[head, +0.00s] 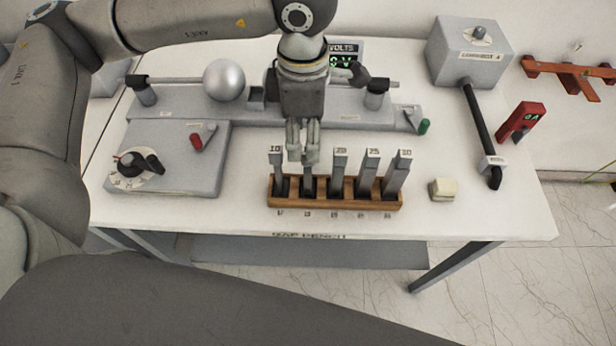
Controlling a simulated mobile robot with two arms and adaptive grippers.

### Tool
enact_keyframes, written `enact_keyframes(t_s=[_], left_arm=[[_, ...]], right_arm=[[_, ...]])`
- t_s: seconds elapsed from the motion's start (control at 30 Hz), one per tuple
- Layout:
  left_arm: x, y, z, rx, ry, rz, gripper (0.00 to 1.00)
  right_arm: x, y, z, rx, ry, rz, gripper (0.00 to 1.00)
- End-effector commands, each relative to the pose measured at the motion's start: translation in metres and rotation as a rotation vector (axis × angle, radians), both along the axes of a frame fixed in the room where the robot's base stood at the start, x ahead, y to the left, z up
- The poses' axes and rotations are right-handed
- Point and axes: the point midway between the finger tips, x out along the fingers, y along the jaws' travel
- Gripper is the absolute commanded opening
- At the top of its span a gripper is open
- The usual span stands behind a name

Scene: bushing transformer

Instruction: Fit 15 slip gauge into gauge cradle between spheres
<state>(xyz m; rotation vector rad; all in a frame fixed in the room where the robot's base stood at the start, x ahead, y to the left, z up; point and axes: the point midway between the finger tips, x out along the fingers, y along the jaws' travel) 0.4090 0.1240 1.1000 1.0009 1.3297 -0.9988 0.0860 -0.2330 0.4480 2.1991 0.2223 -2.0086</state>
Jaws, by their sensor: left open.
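A wooden rack (335,202) on the bench holds several upright grey slip gauges. The labels 10, 20, 25 and 30 show on their tops. The second gauge from the left, in the 15 place (309,177), has its top covered by my left gripper (303,157). That gripper points down with its open fingers at the gauge's top; I cannot tell whether they touch it. Behind, a large silver sphere (224,79) sits on the grey gap apparatus (185,105). The cradle (257,95) is partly hidden by my gripper, and the other sphere is hidden. My right gripper is not in view.
A grey box with a black rod (478,120) stands at right. The front strip of the bench is clear.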

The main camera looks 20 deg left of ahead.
Motion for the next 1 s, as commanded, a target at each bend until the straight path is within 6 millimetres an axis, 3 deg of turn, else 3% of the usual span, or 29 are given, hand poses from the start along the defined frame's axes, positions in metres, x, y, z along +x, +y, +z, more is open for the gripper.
enact_keyframes(t_s=[0.23,0.4,0.67,1.0], left_arm=[[-0.007,-0.008,-0.027,0.001,0.005,-0.003,0.5],[-0.006,-0.008,-0.048,-0.003,0.003,-0.001,0.5],[-0.006,-0.008,-0.052,-0.003,0.001,-0.002,0.5],[-0.006,-0.008,-0.052,-0.003,0.001,-0.001,0.06]], right_arm=[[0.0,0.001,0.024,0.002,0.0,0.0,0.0],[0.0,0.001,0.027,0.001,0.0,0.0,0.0],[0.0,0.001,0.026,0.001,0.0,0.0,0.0],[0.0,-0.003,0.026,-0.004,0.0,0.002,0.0]])
